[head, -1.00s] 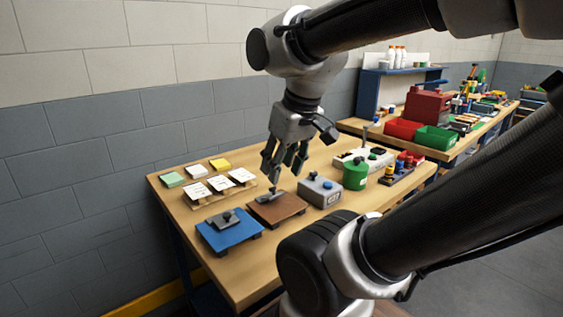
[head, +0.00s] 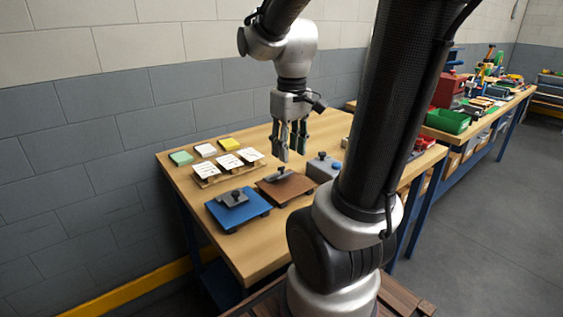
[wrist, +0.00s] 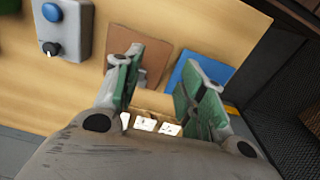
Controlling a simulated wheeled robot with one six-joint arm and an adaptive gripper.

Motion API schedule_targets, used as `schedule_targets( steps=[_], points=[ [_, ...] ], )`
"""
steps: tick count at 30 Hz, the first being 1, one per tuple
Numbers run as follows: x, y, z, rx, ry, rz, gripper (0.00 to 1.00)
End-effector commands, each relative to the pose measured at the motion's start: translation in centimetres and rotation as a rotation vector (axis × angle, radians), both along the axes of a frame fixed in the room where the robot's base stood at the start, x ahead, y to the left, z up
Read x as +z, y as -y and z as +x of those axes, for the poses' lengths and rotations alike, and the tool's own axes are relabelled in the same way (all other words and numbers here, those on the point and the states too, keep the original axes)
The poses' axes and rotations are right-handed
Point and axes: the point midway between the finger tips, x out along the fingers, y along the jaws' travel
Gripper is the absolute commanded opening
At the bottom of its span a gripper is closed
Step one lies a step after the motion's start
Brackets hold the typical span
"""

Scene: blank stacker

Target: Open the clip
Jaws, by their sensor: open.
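A brown board (head: 290,188) on small feet lies on the bench, with a grey clip (head: 279,175) and a dark knob at its back edge. A blue board (head: 240,212) to its left bears a similar grey clip (head: 232,198). My gripper (head: 292,152) is open and empty, pointing down above and behind the brown board, apart from it. In the wrist view my open gripper (wrist: 160,85) has green-padded fingers; the brown board (wrist: 150,58) and blue board (wrist: 212,68) show beyond them.
A grey box with a blue button (head: 322,168) stands right of the brown board; it also shows in the wrist view (wrist: 68,30). White cards (head: 228,161) on a wooden rack and coloured pads (head: 181,158) lie at the back left. My arm hides the bench's right part.

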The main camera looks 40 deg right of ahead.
Motion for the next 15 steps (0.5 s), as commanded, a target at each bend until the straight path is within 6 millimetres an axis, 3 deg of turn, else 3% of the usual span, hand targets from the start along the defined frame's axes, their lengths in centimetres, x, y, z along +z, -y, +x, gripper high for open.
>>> schedule_targets(
  steps=[6,9,15],
  points=[
    [-2.9,3.3,5.4,0.432,-0.09,0.018,0.4],
    [-2.9,3.9,7.3,0.673,-0.081,0.011,0.4],
    [-2.0,4.2,8.6,1.019,-0.051,-0.017,0.4]
  ],
)
